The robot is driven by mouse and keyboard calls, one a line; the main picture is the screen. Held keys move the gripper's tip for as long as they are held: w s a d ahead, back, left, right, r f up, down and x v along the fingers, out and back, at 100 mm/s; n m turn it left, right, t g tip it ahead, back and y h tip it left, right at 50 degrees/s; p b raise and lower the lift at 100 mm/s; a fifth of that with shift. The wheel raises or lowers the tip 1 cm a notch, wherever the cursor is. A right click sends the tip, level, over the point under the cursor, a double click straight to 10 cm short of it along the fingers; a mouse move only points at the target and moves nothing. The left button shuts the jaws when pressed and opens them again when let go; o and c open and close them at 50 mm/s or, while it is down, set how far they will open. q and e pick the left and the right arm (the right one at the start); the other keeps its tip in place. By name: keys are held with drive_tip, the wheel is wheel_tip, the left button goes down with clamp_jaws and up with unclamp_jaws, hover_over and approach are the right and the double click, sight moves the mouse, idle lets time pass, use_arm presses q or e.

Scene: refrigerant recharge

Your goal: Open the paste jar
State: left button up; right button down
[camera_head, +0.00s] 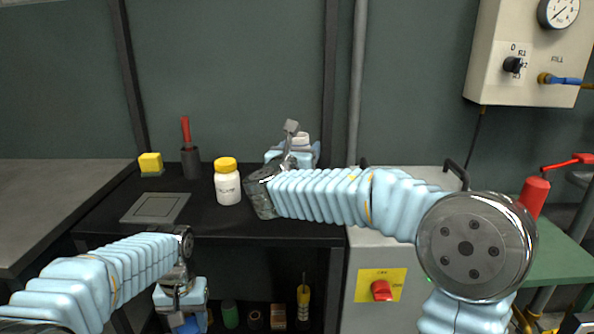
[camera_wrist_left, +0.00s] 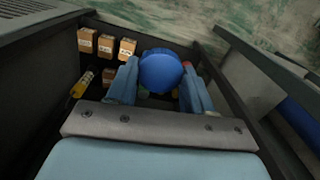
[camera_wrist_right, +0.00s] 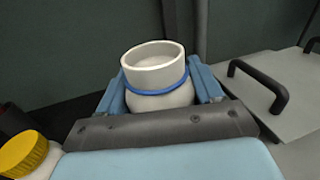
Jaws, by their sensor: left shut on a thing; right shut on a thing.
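The paste jar (camera_wrist_right: 155,75) is white with a blue ring around its neck, and its top is open. My right gripper (camera_wrist_right: 165,90) is shut on it. In the head view the jar (camera_head: 301,138) shows small and partly hidden at my right gripper (camera_head: 294,152), above the black table's back. My left gripper (camera_wrist_left: 160,85) is shut on a round blue lid (camera_wrist_left: 160,70), apart from the jar. In the head view the left gripper (camera_head: 181,304) is low, in front of the table's open lower shelf, and the lid is mostly hidden.
On the black table (camera_head: 110,205) stand a white bottle with a yellow cap (camera_head: 228,188), a dark holder with a red-handled tool (camera_head: 190,162) and a yellow block (camera_head: 150,163). Small boxes (camera_wrist_left: 105,45) are on the lower shelf. A grey cabinet (camera_head: 360,250) adjoins on the right.

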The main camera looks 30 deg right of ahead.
drive_tip(key=w+f, duration=0.1)
drive_tip(key=f, duration=0.1)
drive_tip(key=w+f, duration=0.1)
drive_tip(key=f, duration=0.1)
drive_tip(key=w+d+f, duration=0.1)
drive_tip(key=f, duration=0.1)
drive_tip(key=shift+w+f, duration=0.15)
drive_tip(key=shift+f, duration=0.4)
drive_tip(key=shift+f, duration=0.15)
drive_tip(key=shift+c, duration=0.8)
unclamp_jaws()
